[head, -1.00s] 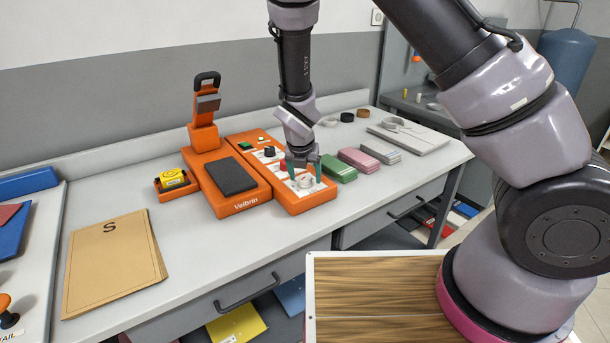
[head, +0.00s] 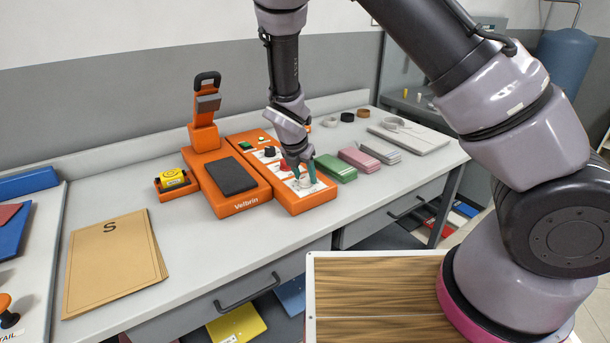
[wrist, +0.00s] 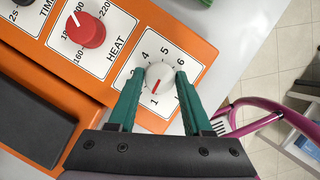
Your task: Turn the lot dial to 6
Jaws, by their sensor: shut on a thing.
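The lot dial is a small round white knob (wrist: 160,75) on a white label at the front end of the orange press's control panel (head: 312,200). In the wrist view its red pointer line aims at the printed 1. The digits 4, 5 and 6 show around the far side; other marks are partly hidden by my fingers. My gripper (wrist: 159,76) has its two green fingers on opposite sides of the dial and is shut on it. In the head view, my gripper (head: 299,175) is down over the panel and partly covers the dial.
A red HEAT knob (wrist: 86,30) sits beside the lot dial, with a black TIME knob (head: 270,152) beyond. Green (head: 335,168) and pink (head: 359,160) stacks lie right of the panel. The dark pressing pad (head: 236,175) is to the left.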

